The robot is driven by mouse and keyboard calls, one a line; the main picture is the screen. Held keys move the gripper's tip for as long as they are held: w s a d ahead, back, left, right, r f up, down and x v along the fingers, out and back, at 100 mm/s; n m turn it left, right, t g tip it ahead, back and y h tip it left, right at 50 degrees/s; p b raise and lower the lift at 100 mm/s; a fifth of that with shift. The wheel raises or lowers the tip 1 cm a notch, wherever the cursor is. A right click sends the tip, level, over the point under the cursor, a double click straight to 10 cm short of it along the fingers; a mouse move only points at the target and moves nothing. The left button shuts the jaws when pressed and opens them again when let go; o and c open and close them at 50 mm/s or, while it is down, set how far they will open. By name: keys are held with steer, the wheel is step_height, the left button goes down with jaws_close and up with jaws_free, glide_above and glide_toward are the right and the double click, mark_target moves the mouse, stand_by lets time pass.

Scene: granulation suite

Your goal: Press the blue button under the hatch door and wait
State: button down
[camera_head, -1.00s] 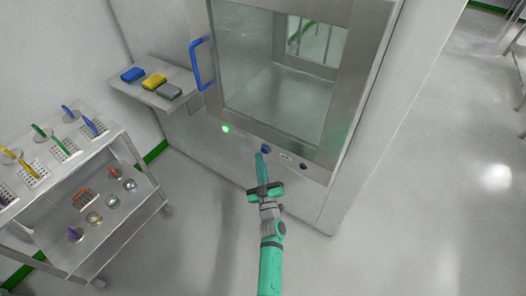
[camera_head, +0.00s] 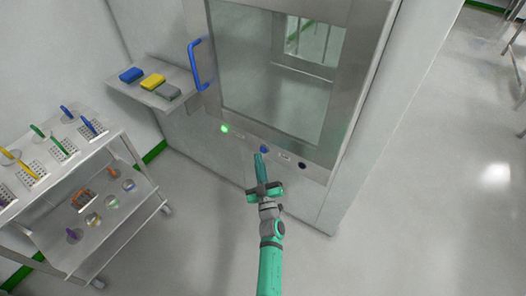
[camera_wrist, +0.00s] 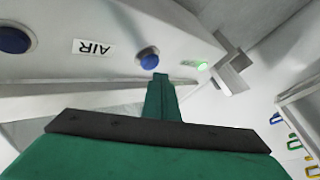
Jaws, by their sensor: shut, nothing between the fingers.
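The hatch door (camera_head: 205,65) has a steel frame, a glass pane and a blue handle (camera_head: 197,64); it looks shut. On the panel under it sits a blue button (camera_head: 264,149), also in the wrist view (camera_wrist: 148,58).
A green light (camera_head: 224,128) glows on the panel, left of the buttons. A wall shelf (camera_head: 122,86) holds blue, yellow and grey blocks. A two-tier cart (camera_head: 130,215) with tools and small round items stands at left. The floor at right is clear.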

steer(key=shift+w, duration=0.2)
steer(key=shift+w+d, duration=0.2)
steer(key=shift+w, duration=0.05)
steer(key=shift+w+d, duration=0.25)
steer(key=shift+w, duration=0.1)
stand_by(1.0)
steer(key=shift+s+a, duration=0.5)
steer(key=shift+s, duration=0.25)
steer(key=shift+s, duration=0.1)
steer(key=s+a, duration=0.1)
steer(key=s, duration=0.1)
steer(key=s+a, duration=0.1)
steer(key=a, duration=0.1)
steer(key=shift+s, duration=0.4)
stand_by(0.5)
